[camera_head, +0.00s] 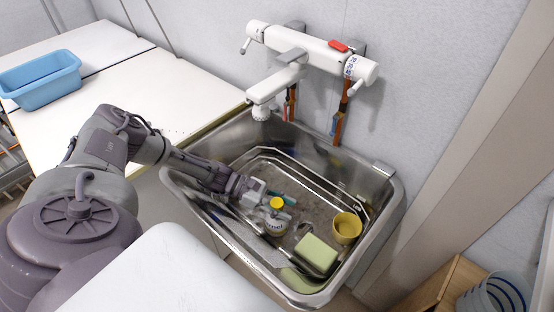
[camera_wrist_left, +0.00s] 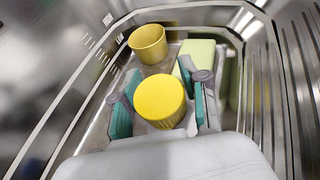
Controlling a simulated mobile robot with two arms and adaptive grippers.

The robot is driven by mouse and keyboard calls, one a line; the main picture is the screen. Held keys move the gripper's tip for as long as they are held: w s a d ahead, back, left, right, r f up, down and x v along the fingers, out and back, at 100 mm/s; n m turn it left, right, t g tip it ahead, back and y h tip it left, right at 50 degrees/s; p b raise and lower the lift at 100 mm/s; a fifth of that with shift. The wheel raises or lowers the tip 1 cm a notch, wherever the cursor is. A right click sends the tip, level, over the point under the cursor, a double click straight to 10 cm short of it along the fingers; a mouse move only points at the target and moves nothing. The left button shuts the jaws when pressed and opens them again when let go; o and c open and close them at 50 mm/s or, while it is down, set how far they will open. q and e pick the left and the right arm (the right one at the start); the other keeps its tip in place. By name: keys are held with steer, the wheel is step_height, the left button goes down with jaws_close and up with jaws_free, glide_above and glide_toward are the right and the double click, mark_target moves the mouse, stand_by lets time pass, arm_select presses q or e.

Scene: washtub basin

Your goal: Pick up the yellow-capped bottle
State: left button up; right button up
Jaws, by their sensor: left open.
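The yellow-capped bottle (camera_head: 276,222) stands upright on a tray in the metal washtub basin. Its yellow cap (camera_wrist_left: 160,98) fills the middle of the left wrist view; its body is mostly hidden there. My left gripper (camera_head: 272,203) is down in the basin at the bottle. In the left wrist view my left gripper (camera_wrist_left: 162,97) is open, with a teal-padded finger on each side of the cap. I cannot tell whether the pads touch the bottle. My right gripper is not in view.
A yellow cup (camera_head: 347,228) and a pale green sponge-like block (camera_head: 316,253) lie close to the bottle. Metal basin walls (camera_head: 385,215) surround them. A white faucet (camera_head: 275,85) hangs over the back. A blue tub (camera_head: 42,82) sits on the white counter at left.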

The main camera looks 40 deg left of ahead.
arm_select(q)
steer(key=shift+d, duration=0.15)
jaws_close()
stand_by(0.4)
